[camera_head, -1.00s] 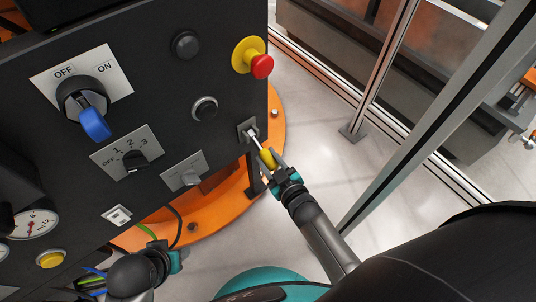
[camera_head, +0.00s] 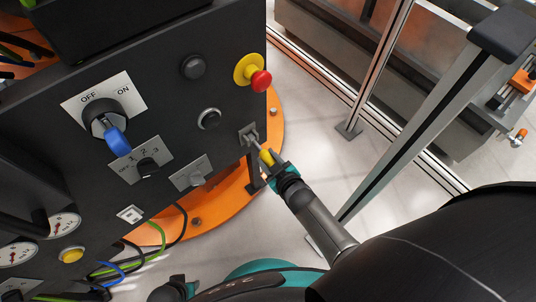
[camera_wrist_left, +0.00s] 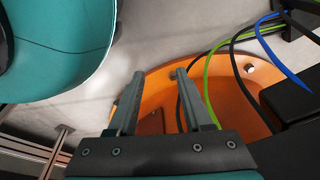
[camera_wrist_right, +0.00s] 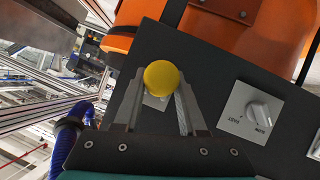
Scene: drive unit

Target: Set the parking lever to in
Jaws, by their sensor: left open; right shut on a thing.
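The parking lever is a thin metal rod with a yellow knob (camera_head: 266,157), sticking out of a small square plate (camera_head: 247,132) at the right edge of the dark panel. My right gripper (camera_head: 263,152) is shut on the lever at its yellow knob. In the right wrist view the round yellow knob (camera_wrist_right: 162,77) sits between the fingers and hides most of the rod and plate. My left gripper (camera_wrist_left: 154,77) is open and empty, low before the panel and above the orange base. In the head view only part of its arm shows at the bottom edge.
A red and yellow emergency button (camera_head: 257,77) sits above the lever. A blue-handled switch (camera_head: 116,138), rotary knobs and gauges fill the panel's left. Loose cables (camera_head: 150,245) hang below. A metal post (camera_head: 420,120) stands at right. The floor between is clear.

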